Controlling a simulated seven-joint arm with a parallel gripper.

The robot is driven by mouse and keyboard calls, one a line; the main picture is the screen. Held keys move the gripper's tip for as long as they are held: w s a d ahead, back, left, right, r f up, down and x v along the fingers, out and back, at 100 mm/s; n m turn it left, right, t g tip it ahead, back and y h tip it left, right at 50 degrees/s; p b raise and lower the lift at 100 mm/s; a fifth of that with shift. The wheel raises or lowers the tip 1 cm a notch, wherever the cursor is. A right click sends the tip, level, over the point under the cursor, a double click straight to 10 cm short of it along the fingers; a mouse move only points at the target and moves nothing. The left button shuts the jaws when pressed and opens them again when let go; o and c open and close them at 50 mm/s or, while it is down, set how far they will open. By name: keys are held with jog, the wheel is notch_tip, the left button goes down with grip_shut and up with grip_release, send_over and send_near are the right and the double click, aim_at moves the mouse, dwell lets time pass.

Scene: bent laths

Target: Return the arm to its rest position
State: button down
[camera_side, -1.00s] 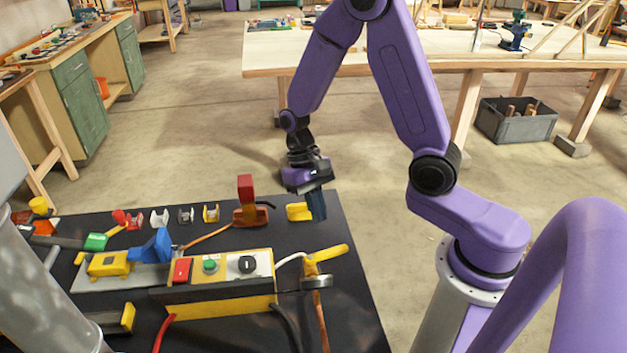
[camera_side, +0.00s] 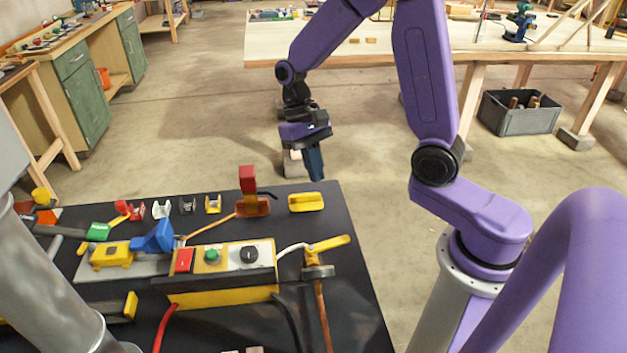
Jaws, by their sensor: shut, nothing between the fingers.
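My gripper (camera_side: 315,166) is shut and empty, with its fingers pointing down. It hangs above the far edge of the black table (camera_side: 345,245), clear of everything on it. A yellow block (camera_side: 305,202) lies on the table just below and left of the fingertips, apart from them. My purple arm arches from its column at the right up and over to the gripper.
A red-topped clamp (camera_side: 248,190) stands left of the yellow block. A control box with a green button (camera_side: 211,256) and a yellow-handled tool (camera_side: 329,243) lie nearer. A wooden workbench (camera_side: 400,45) and a grey crate (camera_side: 519,113) stand behind. Floor beyond the table is open.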

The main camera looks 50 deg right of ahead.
jog(key=s+a+r+n+t, duration=0.2)
jog(key=s+n, duration=0.6)
jog(key=s, duration=0.2)
jog(key=s+a+r+n+t, duration=0.1)
jog(key=s+r+n+t, duration=0.15)
jog(key=s+n, duration=0.6)
jog(key=w+d+f+m+g+y, duration=0.1)
jog(key=w+d+f+m+g, duration=0.15)
jog(key=w+m, duration=0.7)
jog(key=w+d+f+m+g, duration=0.2)
jog(key=w+f+m, duration=0.1)
jog(key=w+m, duration=0.65)
jog(key=shift+m, duration=0.35)
jog(key=x, duration=0.8)
jog(key=shift+s+a+f, duration=0.2)
jog(key=shift+s, duration=0.25)
jog(key=shift+s+a+f, duration=0.15)
jog(key=shift+s+a, duration=0.25)
jog(key=shift+s, duration=0.15)
jog(key=shift+s+a+f, duration=0.1)
jog(key=shift+s+a, duration=0.25)
jog(key=shift+s, duration=0.25)
jog(key=shift+s+a, duration=0.4)
jog(key=shift+s, duration=0.2)
